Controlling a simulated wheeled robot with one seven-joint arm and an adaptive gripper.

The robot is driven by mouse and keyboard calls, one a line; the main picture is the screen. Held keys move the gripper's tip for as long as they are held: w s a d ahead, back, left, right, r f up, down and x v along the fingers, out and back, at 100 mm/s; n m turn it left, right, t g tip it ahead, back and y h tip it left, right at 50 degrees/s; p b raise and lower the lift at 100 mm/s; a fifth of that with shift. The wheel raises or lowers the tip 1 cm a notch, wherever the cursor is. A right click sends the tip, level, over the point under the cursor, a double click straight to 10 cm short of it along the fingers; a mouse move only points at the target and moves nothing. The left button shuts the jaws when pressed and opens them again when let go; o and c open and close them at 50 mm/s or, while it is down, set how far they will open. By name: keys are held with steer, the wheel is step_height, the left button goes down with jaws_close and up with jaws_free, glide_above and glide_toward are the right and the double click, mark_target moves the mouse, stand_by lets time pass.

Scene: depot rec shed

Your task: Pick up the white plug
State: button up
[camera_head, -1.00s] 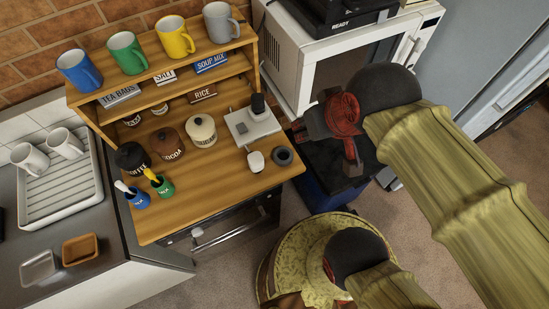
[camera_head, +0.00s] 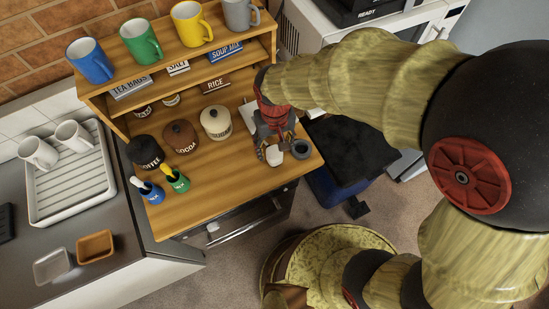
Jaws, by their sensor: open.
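The white plug (camera_head: 274,156) lies on the wooden shelf unit's lower top (camera_head: 215,177), near its right front edge. My gripper (camera_head: 273,148) is open and points down right over the plug, with its fingertips close around or just above it. I cannot tell whether they touch it. My gripper hides part of the plug's surroundings.
A dark round thing (camera_head: 301,148) stands just right of the plug. A pale board (camera_head: 248,115) is mostly hidden behind my gripper. Canisters, including a cream one (camera_head: 215,122), stand to the left. Mugs line the upper shelf. A microwave (camera_head: 320,40) is at the back right.

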step_height(320, 180, down, 8)
steer(key=shift+s+b, duration=0.1)
steer(key=shift+b, duration=1.15)
steer(key=c, duration=0.3)
steer(key=c, duration=0.9)
